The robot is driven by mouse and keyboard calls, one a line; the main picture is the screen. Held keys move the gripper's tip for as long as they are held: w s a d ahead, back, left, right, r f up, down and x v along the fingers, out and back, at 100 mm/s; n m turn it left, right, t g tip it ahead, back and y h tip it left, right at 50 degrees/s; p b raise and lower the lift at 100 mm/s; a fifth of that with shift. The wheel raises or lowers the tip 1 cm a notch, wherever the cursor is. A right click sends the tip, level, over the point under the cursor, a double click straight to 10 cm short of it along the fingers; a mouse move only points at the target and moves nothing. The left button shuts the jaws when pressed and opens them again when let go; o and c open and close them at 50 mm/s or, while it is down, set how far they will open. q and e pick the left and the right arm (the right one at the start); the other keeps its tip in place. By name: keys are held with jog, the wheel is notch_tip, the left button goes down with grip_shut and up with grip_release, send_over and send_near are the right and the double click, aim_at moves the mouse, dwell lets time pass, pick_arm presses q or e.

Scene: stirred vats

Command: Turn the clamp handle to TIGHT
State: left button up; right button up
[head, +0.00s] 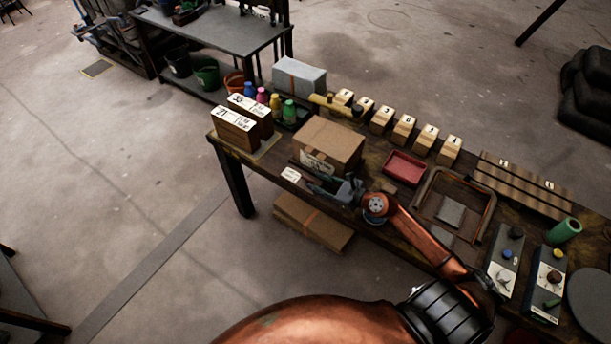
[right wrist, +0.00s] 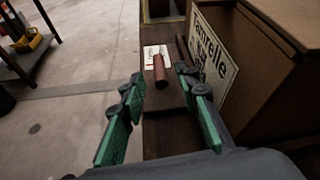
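The clamp handle (right wrist: 159,72) is a short reddish-brown cylinder in the right wrist view. It stands on the dark bench in front of a white label (right wrist: 155,54) with red marks, too small to read. The label also shows in the head view (head: 291,174) near the bench's front edge; I cannot make out the handle there. My right gripper (head: 328,187) is open and empty beside the cardboard box. In the right wrist view its green-padded fingers (right wrist: 160,88) are spread, with the handle ahead, between them in the picture and apart from both. My left gripper is not in view.
A cardboard box (head: 329,145) with a printed label stands close to the right of the fingers in the wrist view. Brown boxes (head: 238,132), a red tray (head: 405,167), numbered wooden blocks (head: 404,128) and control boxes (head: 505,262) share the bench. Open floor lies left.

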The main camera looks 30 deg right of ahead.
aim_at(311, 180)
jog(key=x, duration=0.4)
jog(key=shift+w+a, duration=0.15)
jog(key=shift+w, duration=0.05)
jog(key=shift+w+a+f, duration=0.15)
jog(key=shift+w+f, duration=0.1)
jog(key=shift+w, duration=0.2)
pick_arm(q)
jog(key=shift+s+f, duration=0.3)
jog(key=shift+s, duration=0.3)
pick_arm(e)
grip_shut()
